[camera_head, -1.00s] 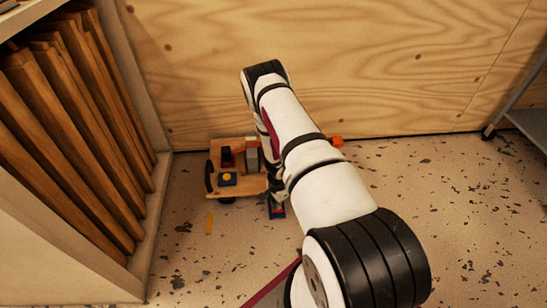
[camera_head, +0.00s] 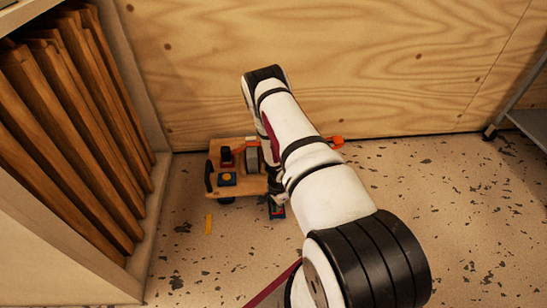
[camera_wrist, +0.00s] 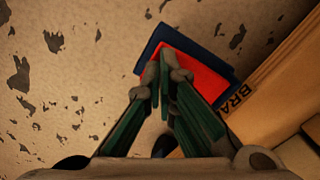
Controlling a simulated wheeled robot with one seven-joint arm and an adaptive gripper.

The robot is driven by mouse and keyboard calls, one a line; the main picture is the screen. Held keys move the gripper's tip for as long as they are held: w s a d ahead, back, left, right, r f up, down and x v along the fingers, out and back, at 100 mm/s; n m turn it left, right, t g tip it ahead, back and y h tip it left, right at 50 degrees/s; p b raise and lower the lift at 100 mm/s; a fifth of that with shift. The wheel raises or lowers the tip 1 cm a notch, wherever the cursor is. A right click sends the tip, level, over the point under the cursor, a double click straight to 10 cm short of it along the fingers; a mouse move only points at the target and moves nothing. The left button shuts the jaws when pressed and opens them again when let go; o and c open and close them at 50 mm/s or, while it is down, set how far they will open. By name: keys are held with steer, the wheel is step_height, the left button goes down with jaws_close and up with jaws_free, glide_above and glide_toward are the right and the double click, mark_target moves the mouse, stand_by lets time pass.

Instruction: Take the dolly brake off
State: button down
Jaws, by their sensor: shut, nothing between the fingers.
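The wooden dolly (camera_head: 236,186) stands on the floor by the plywood wall, partly hidden behind my arm. A red pedal with a dark blue edge (camera_wrist: 205,72) sits beside the dolly's edge, where the letters "BRA" (camera_wrist: 236,100) show in the wrist view. The pedal also shows small in the head view (camera_head: 278,213). My gripper (camera_wrist: 164,74) is shut and empty, its fingertips over the pedal's left part. I cannot tell whether they touch it. In the head view my gripper is mostly hidden by my arm.
The dolly carries a blue block with a yellow top (camera_head: 227,179), a dark red-topped item (camera_head: 226,156) and a grey block (camera_head: 252,160). An orange part (camera_head: 337,141) shows right of my arm. A shelf of brown boards (camera_head: 80,130) stands left.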

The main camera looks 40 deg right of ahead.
steer(key=shift+f, duration=0.25)
steer(key=shift+r+p, duration=2.05)
steer(key=shift+r, duration=1.5)
